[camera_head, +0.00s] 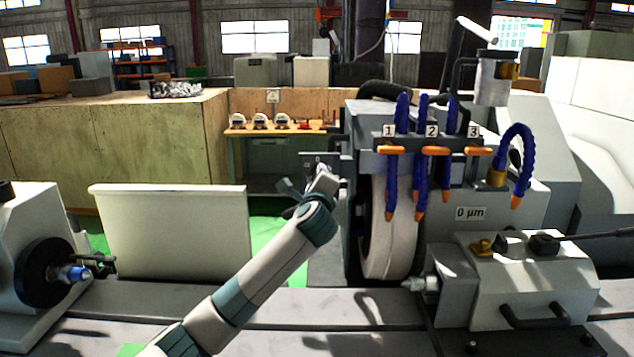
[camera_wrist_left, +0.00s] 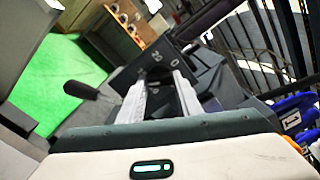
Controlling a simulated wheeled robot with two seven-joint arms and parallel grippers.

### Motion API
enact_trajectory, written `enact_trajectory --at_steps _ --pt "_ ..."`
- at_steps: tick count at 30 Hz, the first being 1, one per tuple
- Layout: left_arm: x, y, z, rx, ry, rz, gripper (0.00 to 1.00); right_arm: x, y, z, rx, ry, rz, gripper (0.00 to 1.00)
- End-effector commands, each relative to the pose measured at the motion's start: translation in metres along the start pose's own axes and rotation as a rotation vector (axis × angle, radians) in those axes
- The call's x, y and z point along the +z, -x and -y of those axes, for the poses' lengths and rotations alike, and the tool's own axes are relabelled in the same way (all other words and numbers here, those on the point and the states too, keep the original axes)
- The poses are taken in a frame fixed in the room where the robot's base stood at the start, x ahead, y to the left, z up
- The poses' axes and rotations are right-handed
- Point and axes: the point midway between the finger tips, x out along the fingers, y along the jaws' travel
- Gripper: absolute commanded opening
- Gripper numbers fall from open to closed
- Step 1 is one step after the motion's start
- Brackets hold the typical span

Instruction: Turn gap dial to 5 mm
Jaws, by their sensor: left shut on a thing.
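The gap dial's dark panel (camera_head: 312,160) is on the left side of the grinder's wheel housing, mostly behind my left gripper (camera_head: 328,182). In the left wrist view, the dial panel (camera_wrist_left: 185,57) shows white numbers, including 20 and 0. My left gripper (camera_wrist_left: 160,92) reaches up to this panel and is shut on the dial. Its fingers hide the dial's knob, so I cannot read which number it is set to. My right gripper is in neither view.
The grinding wheel (camera_head: 390,235) stands right of my left arm, under blue coolant hoses (camera_head: 419,190). A display (camera_head: 471,213) reads 0 µm. A workhead (camera_head: 40,265) is at the left, a tailstock (camera_head: 520,280) at the right. A pale panel (camera_head: 175,232) stands left of my arm.

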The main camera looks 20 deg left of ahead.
Motion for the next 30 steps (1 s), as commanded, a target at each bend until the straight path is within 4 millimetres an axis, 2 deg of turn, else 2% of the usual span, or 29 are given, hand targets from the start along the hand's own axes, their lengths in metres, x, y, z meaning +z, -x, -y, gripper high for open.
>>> enact_trajectory --at_steps 30 --pt "-0.004 0.0 -0.006 0.005 0.957 -0.001 0.09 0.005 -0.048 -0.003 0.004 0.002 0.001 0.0"
